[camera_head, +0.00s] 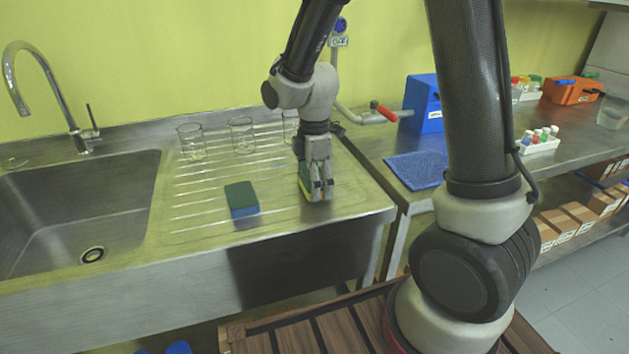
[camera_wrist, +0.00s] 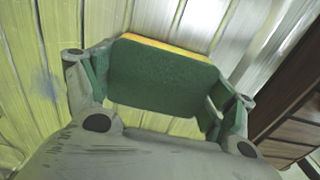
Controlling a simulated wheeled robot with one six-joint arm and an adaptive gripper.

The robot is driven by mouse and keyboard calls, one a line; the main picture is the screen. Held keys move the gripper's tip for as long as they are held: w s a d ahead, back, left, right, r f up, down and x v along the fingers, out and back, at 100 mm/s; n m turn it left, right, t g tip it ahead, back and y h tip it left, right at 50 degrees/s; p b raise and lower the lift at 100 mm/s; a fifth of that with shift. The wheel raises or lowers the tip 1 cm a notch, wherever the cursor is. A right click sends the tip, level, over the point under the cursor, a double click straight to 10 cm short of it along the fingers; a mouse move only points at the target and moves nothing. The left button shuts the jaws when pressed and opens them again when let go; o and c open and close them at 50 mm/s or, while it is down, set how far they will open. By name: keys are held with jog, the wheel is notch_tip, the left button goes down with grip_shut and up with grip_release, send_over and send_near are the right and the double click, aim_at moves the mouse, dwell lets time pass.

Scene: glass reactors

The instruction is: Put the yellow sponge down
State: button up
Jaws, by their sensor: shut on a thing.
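My gripper (camera_head: 318,190) points down over the right front part of the ribbed steel drainboard (camera_head: 205,190). It is shut on the yellow sponge (camera_head: 304,187), of which only a small green and yellow part shows beside the fingers in the head view. In the wrist view the sponge (camera_wrist: 165,77) sits between the fingers, its green face toward the camera and a yellow edge on the far side. It is at or very near the drainboard surface; I cannot tell whether it touches.
A blue sponge with a dark green top (camera_head: 241,198) lies left of my gripper. Glass beakers (camera_head: 241,134) stand behind on the drainboard. The sink basin (camera_head: 75,205) is at the left. A blue mat (camera_head: 418,169) lies on the right bench. The drainboard's front edge is close.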

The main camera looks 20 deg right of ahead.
jog(key=shift+f, duration=0.1)
jog(key=o, duration=1.1)
jog(key=shift+c, duration=0.2)
notch_tip(320, 180, up, 11)
jog(key=s+d+r+m+t, duration=0.2)
jog(key=s+d+r+m, duration=0.2)
jog(key=s+d+m, duration=0.3)
jog(key=s+d+r+m+t, duration=0.2)
jog(key=s+d+r+m, duration=0.3)
jog(key=s+d+m, duration=0.3)
jog(key=s+m, duration=0.3)
jog(key=s, duration=0.1)
